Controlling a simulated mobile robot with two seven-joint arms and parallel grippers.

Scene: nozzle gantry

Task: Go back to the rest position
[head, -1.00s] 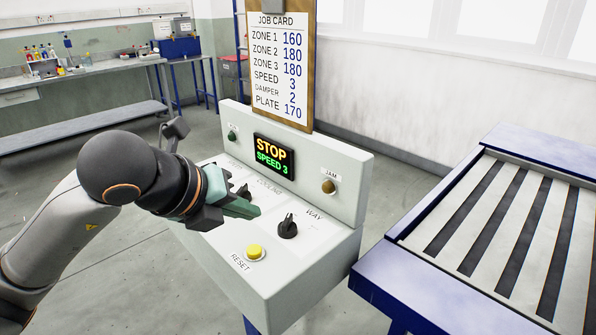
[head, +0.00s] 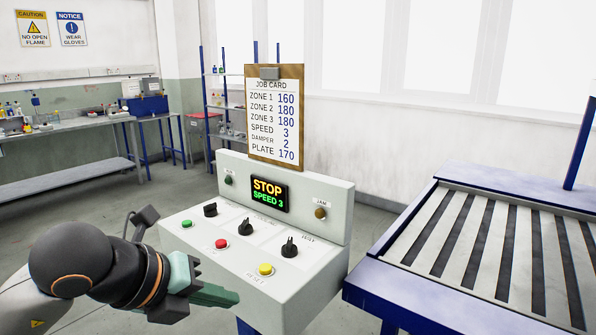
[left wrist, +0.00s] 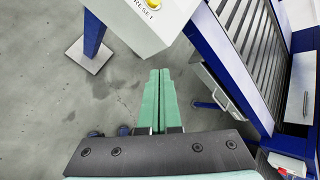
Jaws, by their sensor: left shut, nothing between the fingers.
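My left gripper (head: 222,296) is at the lower left of the head view, in front of the control box's near edge, with green fingers pointing right. Its fingers are shut and empty; in the left wrist view the fingers (left wrist: 158,100) lie side by side above the floor. The control box (head: 300,268) has a green, a red and a yellow button (head: 265,269), and three black knobs, among them the right knob (head: 289,248). Its display (head: 269,195) reads STOP and SPEED 3. My right gripper is not in view.
A job card (head: 275,113) on a clipboard stands behind the box. A slatted conveyor (head: 455,250) with a blue frame is at the right. A lab bench (head: 70,128) and shelves are at the back left. Grey floor (head: 150,205) lies open at the left.

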